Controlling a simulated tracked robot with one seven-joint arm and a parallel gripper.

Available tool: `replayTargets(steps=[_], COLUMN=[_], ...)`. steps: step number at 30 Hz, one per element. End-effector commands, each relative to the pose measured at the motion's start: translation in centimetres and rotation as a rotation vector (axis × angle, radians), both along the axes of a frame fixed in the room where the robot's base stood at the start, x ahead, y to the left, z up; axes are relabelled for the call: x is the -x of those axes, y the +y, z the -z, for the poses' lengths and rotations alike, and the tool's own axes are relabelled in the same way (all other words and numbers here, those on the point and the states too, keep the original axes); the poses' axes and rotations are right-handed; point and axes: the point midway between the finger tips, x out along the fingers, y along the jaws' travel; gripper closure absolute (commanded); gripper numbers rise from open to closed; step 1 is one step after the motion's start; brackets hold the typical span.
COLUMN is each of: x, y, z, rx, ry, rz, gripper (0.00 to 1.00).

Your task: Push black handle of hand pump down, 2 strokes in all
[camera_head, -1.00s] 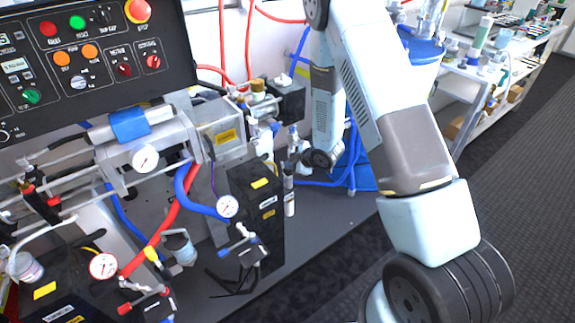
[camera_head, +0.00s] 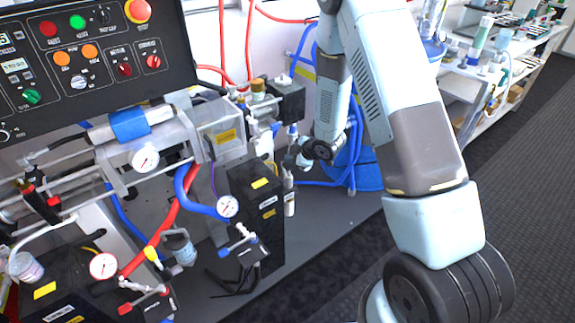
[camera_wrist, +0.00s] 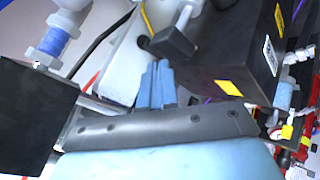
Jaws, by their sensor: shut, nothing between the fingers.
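In the wrist view, my gripper (camera_wrist: 156,72) shows as blue fingers pressed together, shut and empty. A black block-shaped handle (camera_wrist: 172,45) on a pale rod lies just beyond the fingertips, slightly to their right; it looks like the hand pump's handle. I cannot tell whether the fingertips touch it. In the head view, my forearm hangs down behind my upper arm, with my wrist (camera_head: 318,150) at the right of the machine, near a dark box. My fingertips and the black handle cannot be made out clearly there.
A black box (camera_wrist: 235,50) with yellow and white labels stands right of the handle in the wrist view. A black block (camera_wrist: 38,125) is at the left. In the head view, blue hoses (camera_head: 350,150) run behind my wrist, and a gauge (camera_head: 227,206) sits left of the box.

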Motion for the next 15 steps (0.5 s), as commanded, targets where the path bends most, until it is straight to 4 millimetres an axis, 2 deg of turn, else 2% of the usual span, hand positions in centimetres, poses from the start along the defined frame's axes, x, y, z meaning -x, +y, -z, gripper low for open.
replayTargets(steps=[15], x=[-0.04], y=[-0.03], z=[-0.89], rx=[-0.001], ry=[-0.001], rz=[0.002], gripper=[1.00])
